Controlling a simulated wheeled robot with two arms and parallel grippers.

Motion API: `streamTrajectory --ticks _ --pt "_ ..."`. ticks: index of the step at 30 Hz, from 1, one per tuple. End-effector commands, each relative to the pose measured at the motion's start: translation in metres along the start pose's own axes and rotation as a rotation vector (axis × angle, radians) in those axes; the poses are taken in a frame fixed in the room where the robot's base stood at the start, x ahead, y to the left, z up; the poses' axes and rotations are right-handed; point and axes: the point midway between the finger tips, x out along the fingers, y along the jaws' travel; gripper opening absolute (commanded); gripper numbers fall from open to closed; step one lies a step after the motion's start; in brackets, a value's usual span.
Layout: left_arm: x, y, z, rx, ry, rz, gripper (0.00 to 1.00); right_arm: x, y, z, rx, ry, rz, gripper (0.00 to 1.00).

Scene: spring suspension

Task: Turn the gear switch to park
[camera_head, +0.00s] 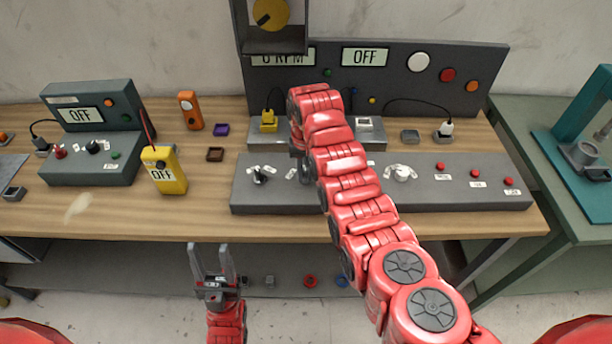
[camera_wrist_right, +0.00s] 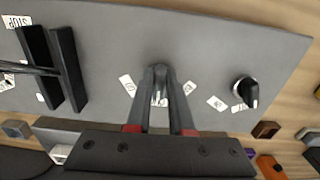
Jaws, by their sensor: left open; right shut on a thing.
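The grey control panel (camera_head: 345,203) lies on the wooden bench. My right gripper (camera_wrist_right: 158,98) is shut on a small dark switch (camera_wrist_right: 158,72) in the wrist view, with small white labels (camera_wrist_right: 127,85) around it. I take this for the gear switch. The fingers hide most of it, so its setting cannot be read. In the head view my right arm covers this switch and gripper. A black knob (camera_head: 260,175) sits left of it and also shows in the wrist view (camera_wrist_right: 246,91). My left gripper (camera_head: 210,252) is open and empty, below the bench's front edge.
A white knob (camera_head: 402,173) and several red buttons (camera_head: 440,167) are on the panel's right. A yellow meter (camera_head: 163,170) and a grey box (camera_head: 92,168) stand left. Two dark bars (camera_wrist_right: 54,70) show in the wrist view; I cannot tell what they are.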

Motion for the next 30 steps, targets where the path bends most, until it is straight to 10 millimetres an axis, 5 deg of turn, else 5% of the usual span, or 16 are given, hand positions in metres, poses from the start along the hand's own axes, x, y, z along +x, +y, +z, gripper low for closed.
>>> streamTrajectory --ticks 16,17,21,30 --pt "-0.0031 0.0002 0.0006 0.000 0.000 0.000 0.50 -0.0001 -0.0002 0.0003 0.026 -0.001 0.000 0.00" --pt "-0.0032 0.0002 0.0006 0.000 0.000 0.000 0.50 -0.0001 -0.0002 0.0003 0.026 -0.001 0.000 0.22" --pt "-0.0032 0.0001 0.0005 0.000 0.000 0.000 0.50 -0.0001 -0.0002 0.0002 0.026 -0.001 0.000 0.47" --pt "-0.0036 0.0002 0.0007 0.000 0.000 0.000 0.50 -0.0005 -0.0002 0.0001 0.025 0.000 0.000 0.50"
